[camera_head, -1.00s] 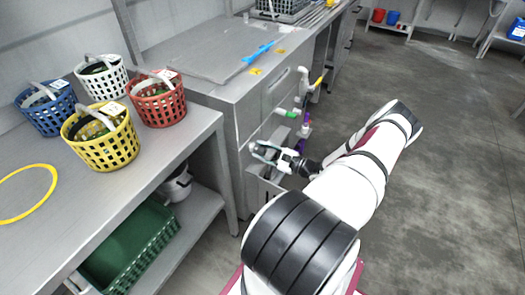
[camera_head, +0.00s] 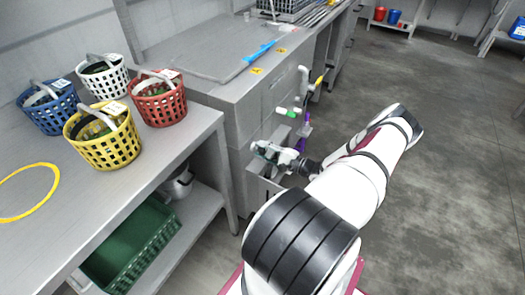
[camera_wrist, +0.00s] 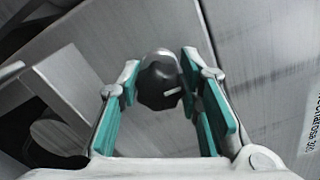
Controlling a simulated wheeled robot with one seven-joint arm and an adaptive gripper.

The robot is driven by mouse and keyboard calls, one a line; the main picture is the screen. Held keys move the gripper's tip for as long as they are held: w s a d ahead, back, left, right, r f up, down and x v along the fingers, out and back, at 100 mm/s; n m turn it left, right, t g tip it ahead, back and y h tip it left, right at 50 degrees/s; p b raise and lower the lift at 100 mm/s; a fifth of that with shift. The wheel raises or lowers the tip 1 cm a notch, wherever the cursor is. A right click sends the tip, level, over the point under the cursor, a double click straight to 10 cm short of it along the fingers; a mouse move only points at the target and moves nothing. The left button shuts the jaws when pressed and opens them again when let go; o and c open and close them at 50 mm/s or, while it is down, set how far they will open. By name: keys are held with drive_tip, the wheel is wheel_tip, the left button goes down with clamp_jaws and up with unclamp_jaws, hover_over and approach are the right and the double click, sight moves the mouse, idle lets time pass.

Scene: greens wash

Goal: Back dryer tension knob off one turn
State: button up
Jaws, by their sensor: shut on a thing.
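The tension knob (camera_wrist: 160,84) is dark and faceted, with a white mark on its face, in the wrist view. A pale metal stub shows just beyond it. My gripper (camera_wrist: 160,66) has its two teal-padded fingers on either side of the knob and is shut on it. In the head view my gripper (camera_head: 264,151) is low at the front side of the steel counter unit; the knob itself cannot be made out there.
A steel counter (camera_head: 185,55) with a blue tool (camera_head: 262,50) stands behind my gripper. A lever handle and pipes (camera_head: 302,90) are just above it. Blue, white, yellow and red baskets stand on the left table (camera_head: 115,190). A green crate (camera_head: 135,245) is below.

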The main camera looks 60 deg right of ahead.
idle(0.3)
drive_tip(key=o, duration=1.2)
drive_tip(key=shift+c, duration=0.2)
drive_tip(key=s, duration=1.2)
drive_tip(key=shift+d, duration=0.45)
